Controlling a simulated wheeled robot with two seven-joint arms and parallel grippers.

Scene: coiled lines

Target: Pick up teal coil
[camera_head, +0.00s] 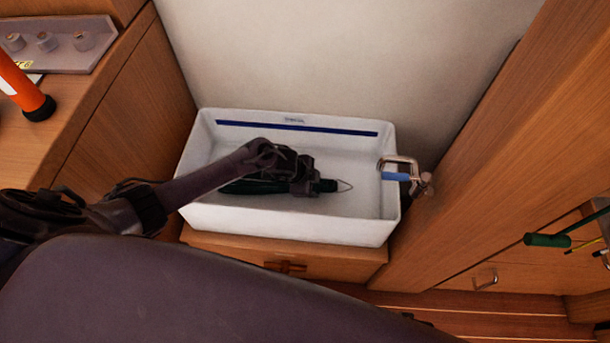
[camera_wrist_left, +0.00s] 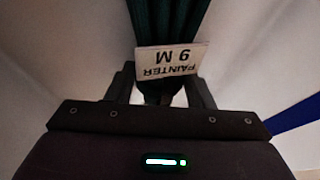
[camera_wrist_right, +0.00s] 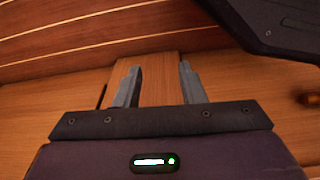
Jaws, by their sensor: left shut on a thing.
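The teal coil (camera_head: 252,187) lies inside the white bin (camera_head: 290,226), dark teal and partly hidden by my left arm and gripper. My left gripper (camera_head: 312,184) is in the bin, shut on the coil. In the left wrist view the dark teal strands (camera_wrist_left: 168,24) run up from between the fingers (camera_wrist_left: 160,90), and a white tag reading "PAINTER 9 M" (camera_wrist_left: 170,60) hangs by them. My right gripper (camera_wrist_right: 154,85) is open and empty, with wood beyond it.
A clamp with a blue part (camera_head: 398,176) grips the bin's right rim. An orange torch (camera_head: 22,88) stands on the left wooden counter by a grey holder (camera_head: 62,44). A green-handled tool (camera_head: 547,240) is at the right. The bin's right floor is clear.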

